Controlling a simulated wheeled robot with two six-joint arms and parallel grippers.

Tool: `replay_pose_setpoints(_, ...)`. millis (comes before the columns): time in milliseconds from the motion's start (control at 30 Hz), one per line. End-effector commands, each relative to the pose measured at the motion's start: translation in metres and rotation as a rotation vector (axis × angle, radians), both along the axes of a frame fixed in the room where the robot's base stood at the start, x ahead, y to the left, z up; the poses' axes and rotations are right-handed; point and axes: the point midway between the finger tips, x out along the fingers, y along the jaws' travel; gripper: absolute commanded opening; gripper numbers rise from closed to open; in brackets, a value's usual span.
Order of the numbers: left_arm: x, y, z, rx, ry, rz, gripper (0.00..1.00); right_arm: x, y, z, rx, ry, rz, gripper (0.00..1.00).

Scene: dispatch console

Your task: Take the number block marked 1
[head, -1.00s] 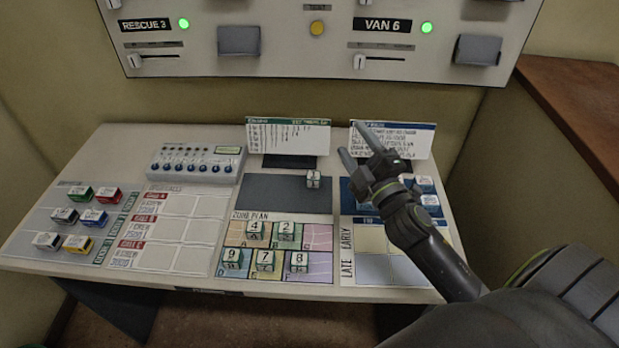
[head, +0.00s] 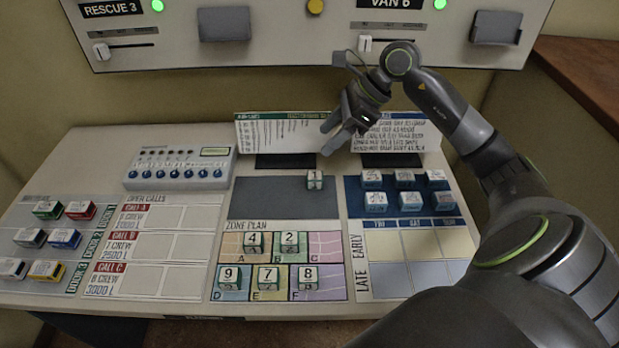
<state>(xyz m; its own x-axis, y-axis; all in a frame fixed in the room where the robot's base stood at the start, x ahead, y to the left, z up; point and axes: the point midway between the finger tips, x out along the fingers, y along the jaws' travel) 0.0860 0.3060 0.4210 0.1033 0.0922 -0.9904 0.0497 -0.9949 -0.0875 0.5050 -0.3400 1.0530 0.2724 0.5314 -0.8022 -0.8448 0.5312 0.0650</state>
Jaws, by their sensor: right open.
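My left gripper is not in view.
Blocks 4, 2, 9, 7 and 8 stand on the zone plan (head: 327,246). Several white-topped blue blocks (head: 410,200) stand on the blue mat right of block 1. Upright cards (head: 283,131) stand behind. A knob box (head: 178,158) is at left.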

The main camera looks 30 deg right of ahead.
Motion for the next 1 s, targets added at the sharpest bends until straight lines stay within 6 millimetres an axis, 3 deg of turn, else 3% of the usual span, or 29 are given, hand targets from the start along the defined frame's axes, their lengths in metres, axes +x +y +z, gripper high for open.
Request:
replay_pose_setpoints(100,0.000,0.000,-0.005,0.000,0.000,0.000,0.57,-0.003,-0.031,0.001,-0.149,0.041,-0.002,0.58)
replay_pose_setpoints(300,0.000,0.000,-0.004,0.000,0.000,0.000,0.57,-0.006,-0.050,0.000,-0.240,0.078,-0.007,0.58)
replay_pose_setpoints(1000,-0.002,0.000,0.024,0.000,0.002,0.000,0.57,0.016,-0.014,-0.101,-0.237,0.081,-0.006,0.58)
